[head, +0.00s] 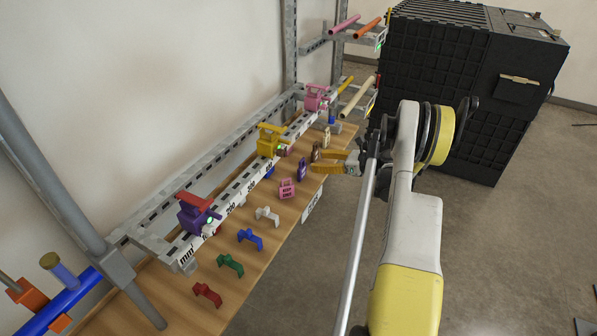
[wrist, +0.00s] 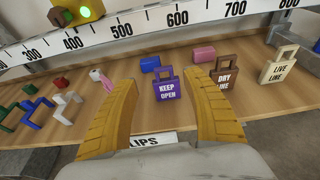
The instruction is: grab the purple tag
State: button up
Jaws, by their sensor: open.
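The purple tag (wrist: 167,91) is padlock-shaped with "KEEP OPEN" in white letters. It stands on the wooden shelf, between the two fingers of my gripper (wrist: 165,80) in the wrist view and a little beyond them. In the head view the purple tag (head: 301,169) is small, just left of the yellow fingertips of my gripper (head: 318,162). My gripper is open with nothing held. I cannot tell the exact gap between fingers and tag.
A brown "DRY LINE" tag (wrist: 225,78) stands close right of the right finger, and a cream "LIVE LINE" tag (wrist: 279,65) is farther right. A pink tag (head: 287,188) and several coloured clips lie left. A ruler rail (wrist: 180,22) runs behind the tags.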

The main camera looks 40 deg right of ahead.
aim_at(303, 160)
jog(key=b+x, duration=0.1)
jog(key=x, duration=0.1)
jog(key=b+x, duration=0.1)
jog(key=x, duration=0.2)
jog(key=b+x, duration=0.1)
jog(key=x, duration=0.2)
jog(key=shift+d+f, duration=0.2)
jog(key=shift+f, duration=0.1)
jog(key=c, duration=0.9)
